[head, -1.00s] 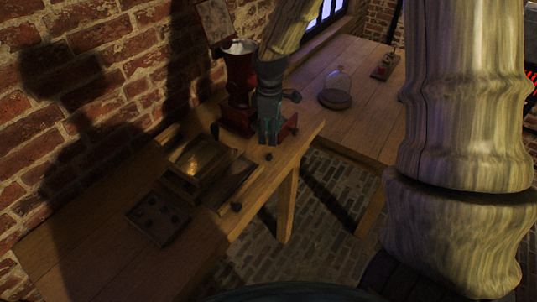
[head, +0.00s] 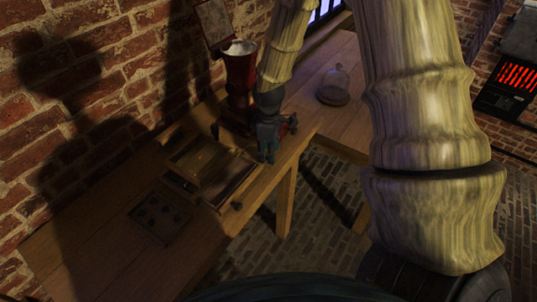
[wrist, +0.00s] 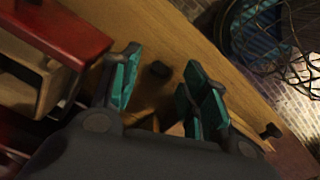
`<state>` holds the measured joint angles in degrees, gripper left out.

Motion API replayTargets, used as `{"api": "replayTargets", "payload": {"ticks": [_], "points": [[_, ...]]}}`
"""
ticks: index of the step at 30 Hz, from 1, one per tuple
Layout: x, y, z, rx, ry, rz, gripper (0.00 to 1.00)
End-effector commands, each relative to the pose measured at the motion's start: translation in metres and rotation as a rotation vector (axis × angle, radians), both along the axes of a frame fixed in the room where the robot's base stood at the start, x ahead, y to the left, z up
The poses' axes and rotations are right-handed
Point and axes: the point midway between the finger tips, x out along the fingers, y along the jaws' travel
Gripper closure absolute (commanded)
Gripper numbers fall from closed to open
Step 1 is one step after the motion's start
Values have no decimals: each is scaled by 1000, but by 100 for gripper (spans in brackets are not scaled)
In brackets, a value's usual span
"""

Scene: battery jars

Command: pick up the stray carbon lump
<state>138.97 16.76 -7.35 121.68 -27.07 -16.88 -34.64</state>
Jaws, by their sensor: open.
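A small dark carbon lump (wrist: 158,71) lies on the wooden bench top in the wrist view. It shows in the gap between my open fingers, apart from them. My gripper (wrist: 166,84) has teal pads and holds nothing. In the head view my gripper (head: 266,154) points down over the bench's front part, beside the red grinder (head: 239,78). The lump is not clearly visible there, behind or under the fingers. A second small dark piece (head: 237,205) sits near the front edge; I cannot tell if it is a lump or a knob.
The red grinder's base (wrist: 75,35) is close left of my fingers in the wrist view. A shallow wooden tray (head: 232,180) and a dark plate with round hollows (head: 160,215) are on the bench (head: 95,250). A glass dome (head: 334,85) stands farther back.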

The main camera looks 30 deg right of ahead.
Motion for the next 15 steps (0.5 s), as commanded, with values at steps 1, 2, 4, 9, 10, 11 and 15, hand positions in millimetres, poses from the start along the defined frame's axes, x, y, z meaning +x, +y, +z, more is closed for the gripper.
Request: {"api": "replayTargets", "payload": {"ticks": [1,2,4,9,10,11,15], "points": [[0,0,-2,0,1,0,55],[0,0,-4,0,1,0,55],[0,0,-7,0,0,0,55],[0,0,-9,0,-1,0,55],[0,0,-9,0,-1,0,55],[0,0,-9,0,-1,0,55],[0,1,-9,1,-1,0,68]]}}
